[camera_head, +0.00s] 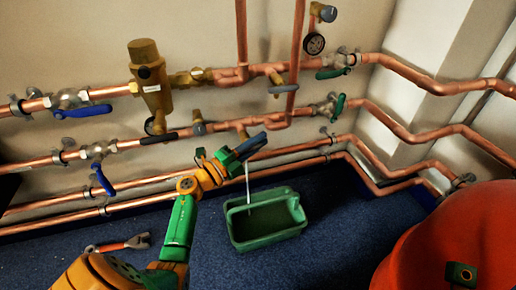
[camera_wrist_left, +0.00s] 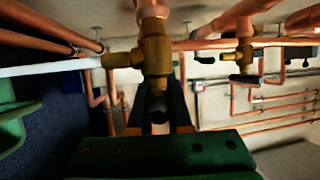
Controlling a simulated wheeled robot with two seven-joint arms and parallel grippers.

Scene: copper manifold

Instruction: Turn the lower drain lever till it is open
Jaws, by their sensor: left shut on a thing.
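The lower drain valve, a brass body (camera_wrist_left: 155,50) on a copper pipe, stands in the middle of the left wrist view. My left gripper (camera_wrist_left: 160,112) is shut on its dark lever end (camera_wrist_left: 158,108), with one black finger on each side. A white stream (camera_wrist_left: 45,68) runs from the valve's side spout. In the head view the left gripper (camera_head: 254,144) is at the lower drain below the middle pipe and hides most of the lever. The stream (camera_head: 248,185) falls there into a green bin (camera_head: 268,237). My right gripper is not in view.
Copper pipes (camera_head: 100,147) run along the wall. An upper drain valve with a grey lever (camera_head: 283,89) hangs above right. Blue-handled valves (camera_head: 83,110) are at left, green-handled ones (camera_head: 340,105) at right. An orange-handled tool (camera_head: 118,244) lies on the blue floor.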

